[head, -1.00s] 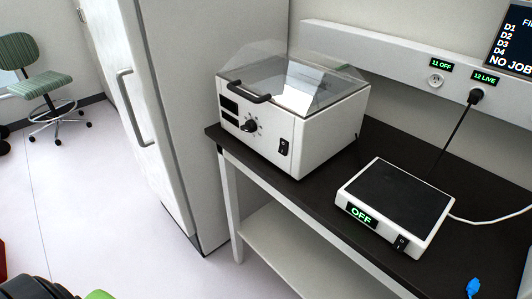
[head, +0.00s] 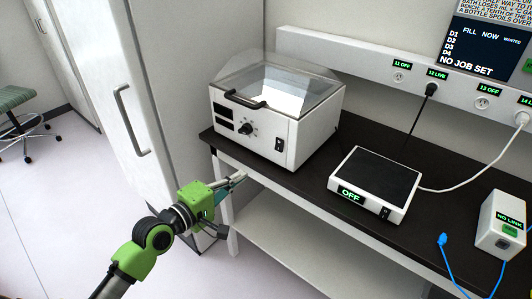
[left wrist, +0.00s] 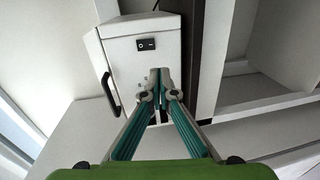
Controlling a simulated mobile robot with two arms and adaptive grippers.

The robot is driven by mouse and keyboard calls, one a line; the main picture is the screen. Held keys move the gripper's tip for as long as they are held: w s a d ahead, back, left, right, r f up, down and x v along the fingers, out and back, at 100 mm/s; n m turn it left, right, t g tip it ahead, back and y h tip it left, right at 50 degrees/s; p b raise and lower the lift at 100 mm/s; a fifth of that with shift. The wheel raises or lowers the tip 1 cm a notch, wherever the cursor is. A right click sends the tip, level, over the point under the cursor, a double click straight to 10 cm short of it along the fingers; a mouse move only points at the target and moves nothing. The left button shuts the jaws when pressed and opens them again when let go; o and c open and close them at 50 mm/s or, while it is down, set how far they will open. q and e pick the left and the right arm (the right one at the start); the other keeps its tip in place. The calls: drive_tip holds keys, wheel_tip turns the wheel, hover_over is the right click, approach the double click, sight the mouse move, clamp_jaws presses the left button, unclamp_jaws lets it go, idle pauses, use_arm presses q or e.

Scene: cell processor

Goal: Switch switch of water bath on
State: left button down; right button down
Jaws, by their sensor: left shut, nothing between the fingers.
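The water bath (head: 266,141) is a white box with a clear lid, a black handle (head: 245,100) and a black knob (head: 245,129). It stands at the left end of the dark bench. Its black rocker switch (head: 279,145) is at the lower right of the front panel. The switch (left wrist: 146,43) also shows in the left wrist view, just beyond the fingertips. My left gripper (head: 240,178) is shut and empty, in front of and below the bath, apart from it. Its fingertips (left wrist: 159,85) meet in the left wrist view. My right gripper is not in view.
A hotplate-like device (head: 375,181) reading OFF stands right of the bath. A box reading NO LINK (head: 502,226) and a blue cable (head: 442,241) are farther right. A wall socket rail (head: 385,68) runs behind. A tall white cabinet (head: 180,80) stands left.

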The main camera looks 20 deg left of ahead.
use_arm(q)
drive_tip(key=shift+s+d+r, duration=0.1)
drive_tip(key=shift+d+r, duration=0.15)
drive_tip(key=shift+r, duration=0.5)
drive_tip(key=p, duration=0.3)
approach(278, 150)
drive_tip(key=x, duration=0.6)
drive_tip(key=shift+w+d, duration=0.1)
drive_tip(key=shift+w, duration=0.4)
drive_tip(key=shift+f, duration=0.1)
